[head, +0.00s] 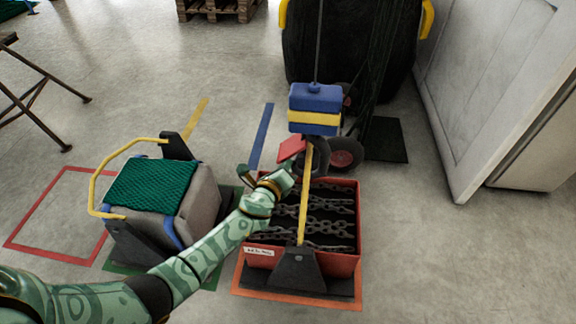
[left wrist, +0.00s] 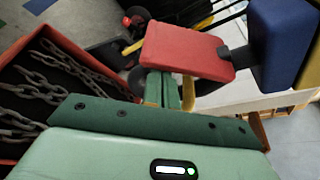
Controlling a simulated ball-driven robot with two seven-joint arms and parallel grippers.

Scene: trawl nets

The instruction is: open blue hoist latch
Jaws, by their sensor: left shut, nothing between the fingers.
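The blue hoist block (head: 314,97) with a yellow band hangs on a thin line above a red crate. A red plate (head: 290,147) juts from its lower left side; it looks like the latch. In the left wrist view the red plate (left wrist: 186,50) is large and tilted, joined by a dark bracket to the blue block (left wrist: 283,38). My left gripper (head: 288,172) is shut and empty, just below the red plate. In the left wrist view its green fingers (left wrist: 162,88) reach the plate's lower edge; I cannot tell whether they touch. My right gripper is not in view.
The red crate (head: 262,258) under the hoist holds several chains and has a yellow bar handle (head: 305,195). A grey block with green netting (head: 152,185) stands to the left. Wheels (head: 345,155) and a white panel (head: 480,90) are behind and right. Front right floor is clear.

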